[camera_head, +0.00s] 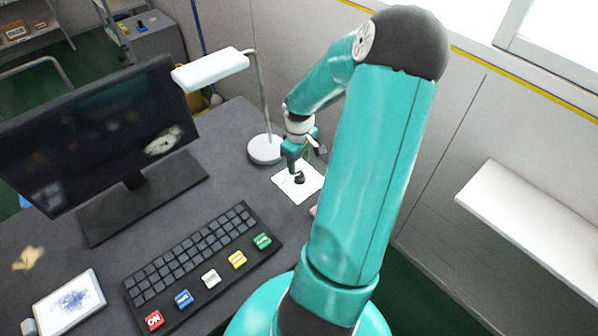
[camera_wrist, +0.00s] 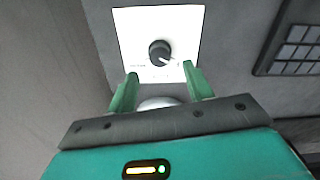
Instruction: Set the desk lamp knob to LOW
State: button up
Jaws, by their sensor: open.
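The desk lamp (camera_head: 211,69) has a white head, a thin bent stem and a round grey base (camera_head: 265,149) on the dark desk. Its black knob (camera_head: 299,179) sits on a white square plate (camera_head: 287,190) right of the base. In the wrist view the knob (camera_wrist: 160,52) has a white pointer aimed down and right; the plate's labels are too small to read. My gripper (camera_head: 296,165) is above the plate at the knob. In the wrist view its two green fingers (camera_wrist: 160,86) are apart and empty, with the knob beyond their tips, roughly centred between them.
A keyboard (camera_head: 196,252) with coloured keys along its front lies left of the plate; its corner shows in the wrist view (camera_wrist: 299,50). A monitor (camera_head: 100,135) stands at the left. A wall panel rises behind the plate. A white tablet-like panel (camera_head: 70,303) lies at front left.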

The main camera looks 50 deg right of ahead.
aim_at(299, 174)
notch_tip(299, 174, down, 6)
jog(key=shift+r, duration=0.25)
jog(key=c, duration=1)
